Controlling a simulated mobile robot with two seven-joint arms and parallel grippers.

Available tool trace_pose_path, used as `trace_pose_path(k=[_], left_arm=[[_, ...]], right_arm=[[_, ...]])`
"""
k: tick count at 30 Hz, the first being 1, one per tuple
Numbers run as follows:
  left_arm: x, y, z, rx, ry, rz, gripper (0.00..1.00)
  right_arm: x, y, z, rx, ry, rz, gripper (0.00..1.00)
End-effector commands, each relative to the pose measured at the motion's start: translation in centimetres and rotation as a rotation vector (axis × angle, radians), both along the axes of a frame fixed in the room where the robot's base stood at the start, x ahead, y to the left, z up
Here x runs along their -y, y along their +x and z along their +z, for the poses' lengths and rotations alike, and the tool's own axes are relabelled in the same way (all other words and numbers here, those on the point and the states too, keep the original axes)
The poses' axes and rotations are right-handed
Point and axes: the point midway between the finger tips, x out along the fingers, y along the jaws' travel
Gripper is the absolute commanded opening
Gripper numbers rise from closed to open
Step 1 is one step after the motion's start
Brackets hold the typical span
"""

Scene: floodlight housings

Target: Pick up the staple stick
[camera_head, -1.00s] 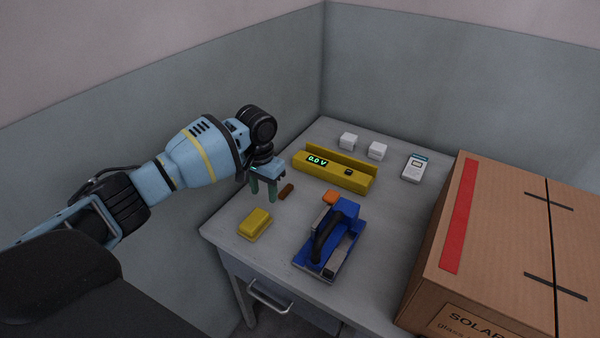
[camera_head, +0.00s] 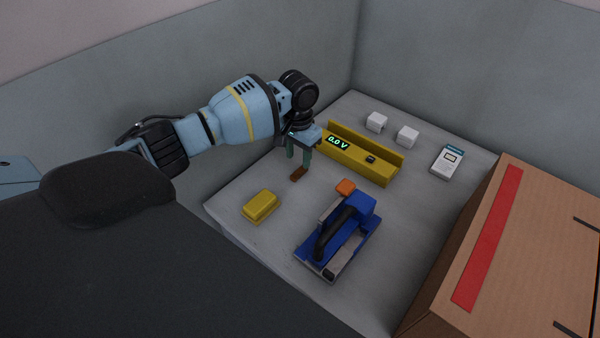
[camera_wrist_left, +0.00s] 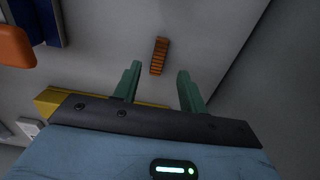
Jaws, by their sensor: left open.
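The staple stick, a small copper-brown ribbed bar (camera_head: 299,174), lies on the grey table between the yellow block and the long yellow device. In the left wrist view the stick (camera_wrist_left: 158,56) lies just beyond the fingertips, roughly in line with the gap between them. My left gripper (camera_head: 298,160) points down close to the stick, with its green fingers apart and nothing between them. The fingers also show in the left wrist view (camera_wrist_left: 159,72). Whether the fingertips touch the table is hard to tell. My right gripper is not in view.
A yellow block (camera_head: 261,205) and a blue tool (camera_head: 340,235) with an orange part (camera_head: 346,187) lie nearer. A yellow device (camera_head: 360,163) reading 0.0 V, two white cubes and a white meter (camera_head: 447,162) stand farther back. A cardboard box (camera_head: 490,240) takes up the right.

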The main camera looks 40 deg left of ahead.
Motion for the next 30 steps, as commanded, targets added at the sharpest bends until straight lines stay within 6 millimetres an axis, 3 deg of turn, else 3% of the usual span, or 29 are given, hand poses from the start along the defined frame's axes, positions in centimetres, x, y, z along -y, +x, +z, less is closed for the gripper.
trace_pose_path(k=[4,13,23,30], left_arm=[[0.0,0.0,-0.5,-0.001,0.0,0.0,0.42],[0.2,0.1,-4.5,-0.002,-0.001,0.0,0.42],[0.2,0.2,-5.1,0.002,-0.001,-0.001,0.42],[0.2,0.2,-5.0,0.002,0.0,0.0,0.12]], right_arm=[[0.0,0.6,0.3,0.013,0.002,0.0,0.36],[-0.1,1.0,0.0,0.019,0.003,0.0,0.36],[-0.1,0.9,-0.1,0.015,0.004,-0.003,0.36],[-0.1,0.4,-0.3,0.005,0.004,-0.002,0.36]])
